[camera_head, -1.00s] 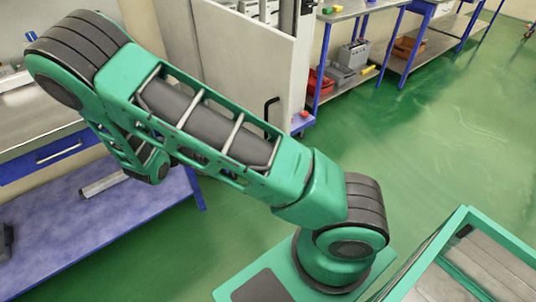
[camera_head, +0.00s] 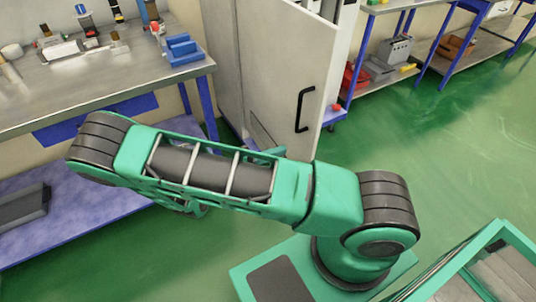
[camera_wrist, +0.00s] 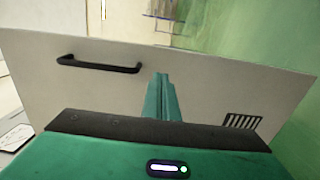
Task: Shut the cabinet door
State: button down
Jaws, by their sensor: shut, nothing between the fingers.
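The cabinet door (camera_head: 285,75) is a pale grey panel standing open, with the cabinet interior showing behind its top edge. It bears a black bar handle (camera_head: 304,110) near its free edge. In the wrist view the door (camera_wrist: 215,90) fills most of the width, with the handle (camera_wrist: 98,65) at upper left and a dark vent grille (camera_wrist: 241,121) at right. My gripper (camera_wrist: 161,82) is shut and empty, in front of the door between handle and vent. I cannot tell whether it touches the panel. In the head view my arm mostly hides the gripper.
A metal-topped workbench (camera_head: 100,78) with tools and a blue block (camera_head: 183,50) stands at left, its lower blue shelf (camera_head: 85,222) near my arm. Shelving with boxes (camera_head: 385,62) stands beyond the cabinet. Green floor (camera_head: 445,130) is clear at right.

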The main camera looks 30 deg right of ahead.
aim_at(307, 140)
jog(key=d, duration=0.8)
jog(key=shift+d, duration=0.3)
